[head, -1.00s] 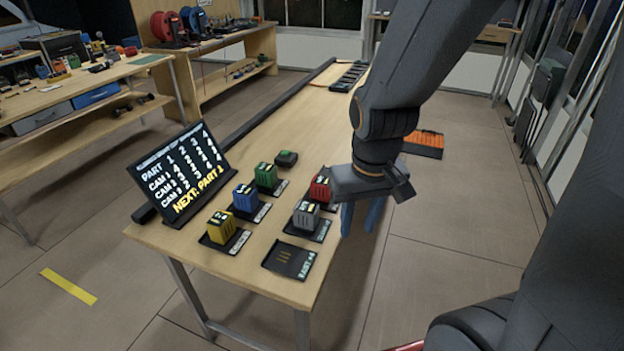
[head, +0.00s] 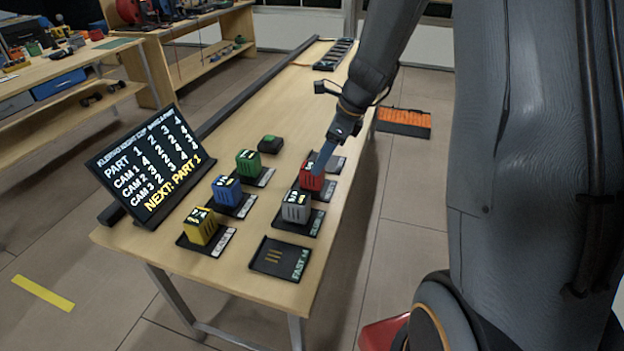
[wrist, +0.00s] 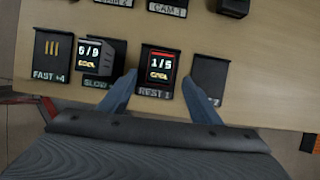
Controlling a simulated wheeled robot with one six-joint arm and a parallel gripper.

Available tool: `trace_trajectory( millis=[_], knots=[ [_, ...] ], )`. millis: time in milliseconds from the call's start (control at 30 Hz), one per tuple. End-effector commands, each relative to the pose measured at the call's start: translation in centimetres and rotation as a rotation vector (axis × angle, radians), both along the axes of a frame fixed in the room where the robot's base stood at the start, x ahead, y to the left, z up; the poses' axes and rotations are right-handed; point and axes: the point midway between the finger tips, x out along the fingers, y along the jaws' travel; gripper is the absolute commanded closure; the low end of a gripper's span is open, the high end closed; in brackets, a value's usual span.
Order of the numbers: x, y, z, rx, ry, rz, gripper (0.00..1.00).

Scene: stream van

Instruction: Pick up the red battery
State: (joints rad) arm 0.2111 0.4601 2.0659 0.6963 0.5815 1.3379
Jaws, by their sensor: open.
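The red battery (head: 311,176) sits upright on a black pad on the right side of the wooden table, behind the grey battery (head: 296,207). In the wrist view the red battery (wrist: 160,65) shows a "1/5" label and lies ahead of the fingertips, on the pad marked "REST". My gripper (wrist: 168,78) is open and empty, its blue fingers set to either side of that pad. Whether a finger touches the battery cannot be told.
Green (head: 249,163), blue (head: 227,190) and yellow (head: 201,226) batteries stand on pads to the left. An empty pad marked "FAST" (head: 281,257) is at the front. A screen (head: 152,165) stands at the left edge. The table's far middle is clear.

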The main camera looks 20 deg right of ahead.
Motion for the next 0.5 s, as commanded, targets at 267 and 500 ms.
trace_trajectory(
  millis=[267,500],
  knots=[
    [0.7,0.6,-2.4,0.011,0.008,-0.029,0.42],
    [1.1,1.8,-4.9,0.010,0.009,-0.027,0.42]
  ],
)
